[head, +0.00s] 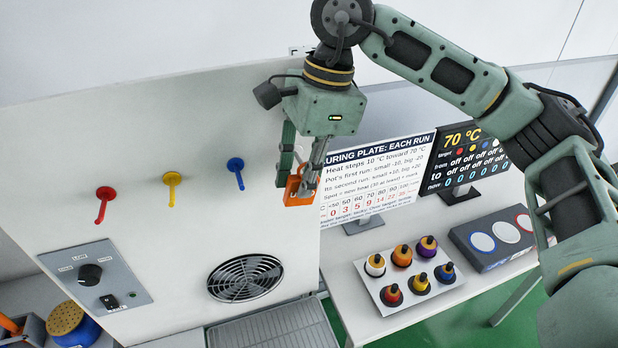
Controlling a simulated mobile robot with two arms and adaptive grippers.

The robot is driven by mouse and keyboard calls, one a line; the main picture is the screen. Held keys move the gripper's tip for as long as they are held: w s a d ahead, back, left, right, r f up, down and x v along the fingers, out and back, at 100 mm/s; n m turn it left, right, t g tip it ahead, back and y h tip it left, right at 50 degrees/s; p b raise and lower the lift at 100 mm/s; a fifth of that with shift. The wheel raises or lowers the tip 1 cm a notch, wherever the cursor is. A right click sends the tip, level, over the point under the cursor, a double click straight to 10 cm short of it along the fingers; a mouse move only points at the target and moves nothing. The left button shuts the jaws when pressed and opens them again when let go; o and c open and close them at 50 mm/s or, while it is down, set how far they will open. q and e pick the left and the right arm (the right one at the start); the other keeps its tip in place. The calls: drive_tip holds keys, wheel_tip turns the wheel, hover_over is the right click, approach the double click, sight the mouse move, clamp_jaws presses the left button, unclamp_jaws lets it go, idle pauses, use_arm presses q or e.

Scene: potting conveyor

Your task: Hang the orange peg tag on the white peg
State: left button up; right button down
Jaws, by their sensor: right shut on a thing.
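An orange peg tag (297,197) is held at the fingertips of my right gripper (301,181), which is shut on it. The gripper hangs fingers down at the right edge of the large white panel, to the right of the blue peg. I cannot make out the white peg; it may be hidden behind the gripper or lost against the white panel. The panel carries a red peg (105,199), a yellow peg (171,184) and a blue peg (237,169), all without tags. My left gripper is not in view.
The panel has a round fan grille (245,278) and a knob plate (93,281). To the right are a sign board (375,180), a display (468,160), a plate of several coloured knobs (408,278) and a grey button box (493,236). A blue drum (80,330) stands lower left.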

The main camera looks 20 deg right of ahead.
drive_tip(key=c, duration=2)
unclamp_jaws()
drive_tip(key=shift+w+f, duration=0.15)
drive_tip(key=shift+w, duration=0.2)
drive_tip(key=shift+c, duration=0.2)
drive_tip(key=o, duration=0.4)
drive_tip(key=shift+w+f, duration=0.2)
drive_tip(key=shift+w, duration=0.3)
drive_tip(key=shift+o, duration=0.5)
drive_tip(key=shift+s, duration=0.1)
drive_tip(key=v, duration=0.8)
